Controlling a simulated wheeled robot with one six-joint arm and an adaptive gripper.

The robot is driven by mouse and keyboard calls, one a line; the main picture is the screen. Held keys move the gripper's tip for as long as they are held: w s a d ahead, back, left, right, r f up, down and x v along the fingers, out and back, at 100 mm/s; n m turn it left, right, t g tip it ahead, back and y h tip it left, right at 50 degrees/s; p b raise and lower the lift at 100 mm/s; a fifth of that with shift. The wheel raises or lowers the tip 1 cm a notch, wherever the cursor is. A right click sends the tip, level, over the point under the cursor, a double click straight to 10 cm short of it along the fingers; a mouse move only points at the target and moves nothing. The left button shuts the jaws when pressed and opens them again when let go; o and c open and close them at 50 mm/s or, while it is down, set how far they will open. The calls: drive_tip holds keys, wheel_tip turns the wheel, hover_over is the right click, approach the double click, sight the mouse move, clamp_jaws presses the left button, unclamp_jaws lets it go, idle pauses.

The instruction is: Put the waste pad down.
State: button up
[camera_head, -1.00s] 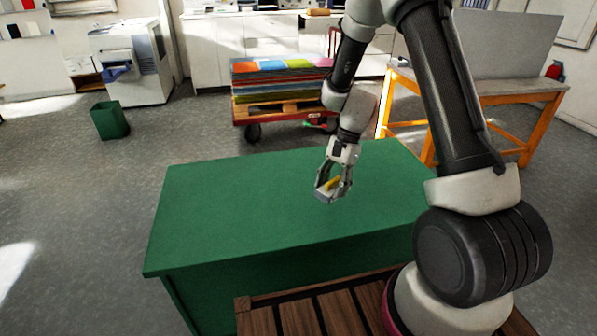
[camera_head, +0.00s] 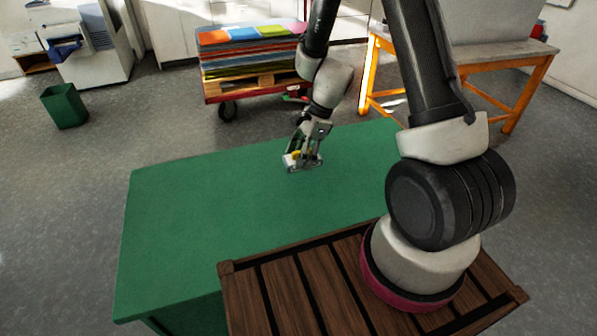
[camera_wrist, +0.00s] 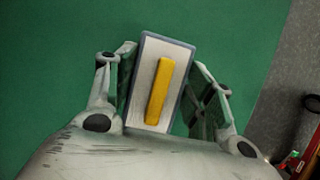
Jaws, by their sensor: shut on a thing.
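The waste pad (camera_wrist: 146,73) is a small pale block with a grey edge and a yellow bar (camera_wrist: 159,92) on top. It sits between the two fingers of my gripper (camera_wrist: 163,90), which is shut on it. In the head view my gripper (camera_head: 304,159) holds the pad (camera_head: 290,163) low over the far part of the green table (camera_head: 210,210). I cannot tell whether the pad touches the tabletop. Part of it is hidden by the fingers.
The green tabletop around my gripper is clear. Behind it stand a red cart (camera_head: 252,92) with stacked coloured sheets and an orange-legged table (camera_head: 475,56). A green bin (camera_head: 64,106) stands on the floor at the left.

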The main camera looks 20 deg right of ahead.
sight(300, 177)
drive_tip(key=shift+f, duration=2.7)
drive_tip(key=o, duration=1.1)
drive_tip(key=shift+f, duration=0.1)
drive_tip(key=shift+c, duration=0.2)
